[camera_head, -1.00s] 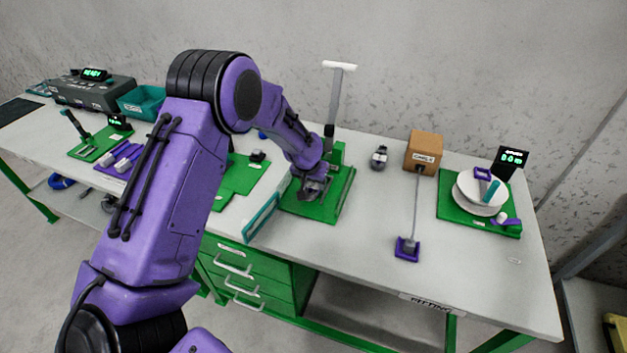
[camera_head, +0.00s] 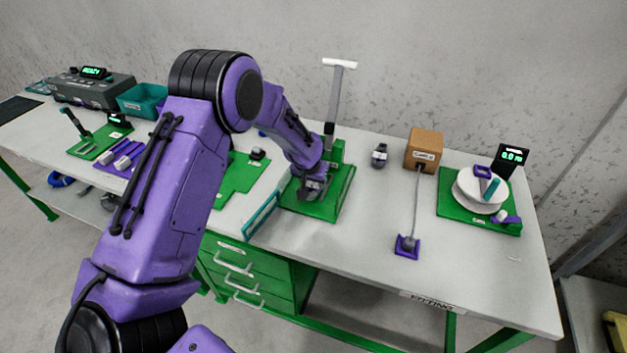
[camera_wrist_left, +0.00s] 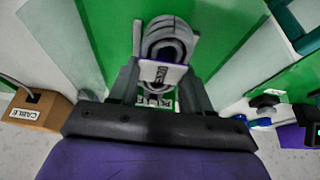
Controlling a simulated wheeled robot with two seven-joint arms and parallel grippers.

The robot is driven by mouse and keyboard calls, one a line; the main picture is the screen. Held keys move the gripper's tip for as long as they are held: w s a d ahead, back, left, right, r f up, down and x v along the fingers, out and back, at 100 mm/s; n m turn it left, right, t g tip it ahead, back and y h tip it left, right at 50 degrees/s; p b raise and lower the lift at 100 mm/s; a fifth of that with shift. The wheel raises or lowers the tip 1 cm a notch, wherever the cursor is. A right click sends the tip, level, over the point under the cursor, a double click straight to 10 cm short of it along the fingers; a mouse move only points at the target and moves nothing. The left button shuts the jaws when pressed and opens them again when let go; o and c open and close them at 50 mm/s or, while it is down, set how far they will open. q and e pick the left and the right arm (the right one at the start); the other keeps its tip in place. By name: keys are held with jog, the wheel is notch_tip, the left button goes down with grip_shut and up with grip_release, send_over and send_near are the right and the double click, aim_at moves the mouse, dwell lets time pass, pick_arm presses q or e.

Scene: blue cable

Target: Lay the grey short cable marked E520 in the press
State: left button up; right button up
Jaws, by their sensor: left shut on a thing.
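The press has a green base (camera_head: 335,205) and a tall raised lever with a white handle (camera_head: 340,65). My left gripper (camera_head: 314,191) is low over the press base, in front of the lever post. In the left wrist view, my left gripper (camera_wrist_left: 166,38) is shut on a coiled grey short cable (camera_wrist_left: 167,28) with a white tag (camera_wrist_left: 160,73). The tag's print is too small to read surely. The green surface shows close beyond the coil; I cannot tell whether the coil touches it. My right gripper is not in view.
Right of the press are a small grey coil (camera_head: 379,157), a cardboard cable box (camera_head: 424,150) with a cable running to a purple holder (camera_head: 407,249), and a green station with a white reel (camera_head: 470,194). A teal-edged frame (camera_head: 263,215) stands just left of the press.

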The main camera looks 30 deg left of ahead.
pick_arm(q)
jog(key=shift+f+b, duration=0.3)
jog(key=shift+f, duration=0.55)
dwell(0.4)
jog(key=o, duration=1.1)
notch_tip(320, 180, up, 8)
jog(key=p, duration=0.8)
jog(key=shift+r, duration=0.1)
